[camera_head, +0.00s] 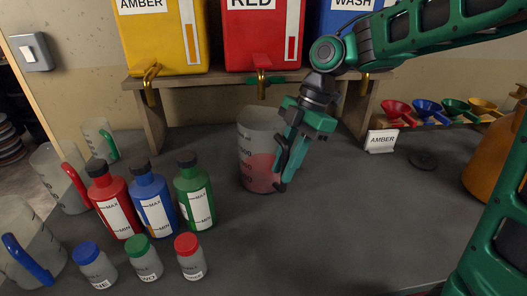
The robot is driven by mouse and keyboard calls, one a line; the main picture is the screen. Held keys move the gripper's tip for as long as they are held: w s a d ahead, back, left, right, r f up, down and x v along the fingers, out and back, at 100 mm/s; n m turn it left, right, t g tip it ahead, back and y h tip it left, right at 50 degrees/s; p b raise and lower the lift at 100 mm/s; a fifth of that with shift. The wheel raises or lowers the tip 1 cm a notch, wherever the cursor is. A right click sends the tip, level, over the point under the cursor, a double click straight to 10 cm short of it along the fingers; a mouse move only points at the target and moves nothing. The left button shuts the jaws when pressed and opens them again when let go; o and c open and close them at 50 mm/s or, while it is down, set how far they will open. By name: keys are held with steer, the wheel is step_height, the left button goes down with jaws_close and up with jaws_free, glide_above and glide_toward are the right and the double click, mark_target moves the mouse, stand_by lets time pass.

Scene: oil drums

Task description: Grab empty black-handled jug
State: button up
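A clear jug (256,136) with graduation marks stands on the dark bench below the red tank's tap. Its lower part looks pinkish red, as if it holds red liquid. My gripper (284,176) is at the jug's right side, pointing down, where the handle would be. The finger gap is not clear, so I cannot tell whether the gripper is open or shut.
Red (112,205), blue (154,201) and green (195,198) bottles stand left, with small capped jars in front. Jugs with red (75,187), blue (27,260) and green (109,145) handles stand farther left. Funnels (427,111) line the back right. The front middle is clear.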

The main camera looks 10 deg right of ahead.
steer(key=shift+f, duration=0.15)
jaws_close()
stand_by(1.4)
